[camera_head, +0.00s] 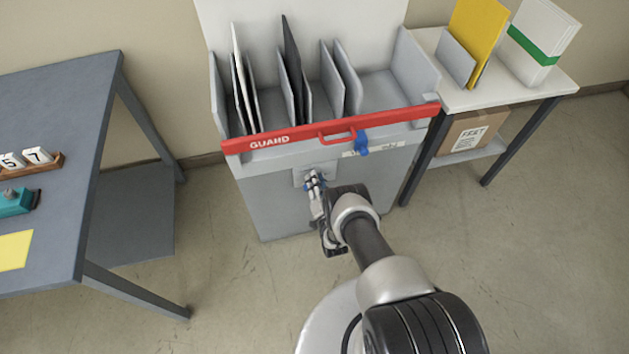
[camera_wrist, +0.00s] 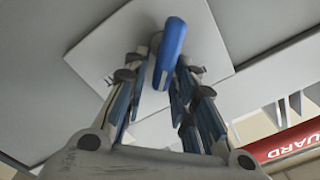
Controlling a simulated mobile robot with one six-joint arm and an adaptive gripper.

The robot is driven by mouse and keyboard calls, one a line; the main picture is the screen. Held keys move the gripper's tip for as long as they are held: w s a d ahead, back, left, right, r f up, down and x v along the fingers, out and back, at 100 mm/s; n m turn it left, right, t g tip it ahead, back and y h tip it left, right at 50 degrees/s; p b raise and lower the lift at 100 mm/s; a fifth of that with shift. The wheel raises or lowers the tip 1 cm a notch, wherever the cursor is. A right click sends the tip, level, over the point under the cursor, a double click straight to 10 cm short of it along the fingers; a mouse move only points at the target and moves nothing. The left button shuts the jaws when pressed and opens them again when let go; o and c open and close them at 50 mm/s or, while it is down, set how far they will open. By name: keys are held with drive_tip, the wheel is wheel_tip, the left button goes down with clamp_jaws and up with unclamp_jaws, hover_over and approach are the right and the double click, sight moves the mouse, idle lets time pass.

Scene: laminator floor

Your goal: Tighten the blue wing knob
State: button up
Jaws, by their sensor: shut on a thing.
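The blue wing knob (camera_wrist: 171,42) stands out from a pale square plate (camera_wrist: 215,62) in the wrist view. My gripper (camera_wrist: 163,70) is shut on the knob, with a blue-padded finger on each side of it. In the head view my gripper (camera_head: 314,181) is at the small plate on the machine's grey front panel (camera_head: 270,205), below the red guard bar. There the fingers largely hide the knob. The knob's base is partly hidden in the wrist view.
The red guard bar (camera_head: 285,139) spans the machine's front edge; a blue clamp-like part (camera_head: 361,142) hangs near its right end. Upright panels stand in the slots behind. A grey table (camera_head: 60,120) is at left, a white side table (camera_head: 500,97) at right. Floor between is clear.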

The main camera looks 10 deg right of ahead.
drive_tip(key=shift+w+d+m, duration=0.1)
drive_tip(key=shift+m, duration=0.4)
drive_tip(key=o, duration=0.8)
drive_tip(key=shift+f, duration=0.1)
drive_tip(key=shift+s, duration=0.35)
drive_tip(key=s, duration=0.7)
drive_tip(key=shift+c, duration=0.5)
